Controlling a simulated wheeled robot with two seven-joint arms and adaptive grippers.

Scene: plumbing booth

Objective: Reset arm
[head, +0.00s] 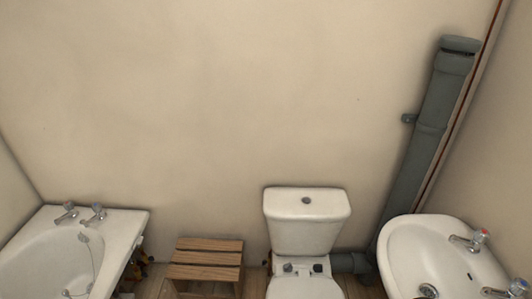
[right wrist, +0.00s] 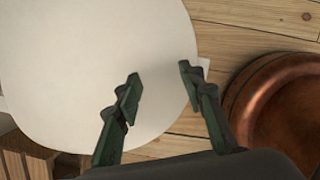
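My right gripper (right wrist: 158,90) shows in the right wrist view with its two dark green fingers spread apart. Nothing is between the fingertips. It is over the edge of a white rounded surface (right wrist: 70,60), which looks like the toilet's lid or seat. Neither of my grippers shows in the head view, and my left gripper is in no frame.
The head view shows a bathtub (head: 118,222) at left, a wooden step stool (head: 207,257), a toilet (head: 307,222), a sink (head: 400,235) and a grey waste pipe (head: 425,140). A copper-coloured round vessel (right wrist: 262,88) stands on the plank floor (right wrist: 225,38).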

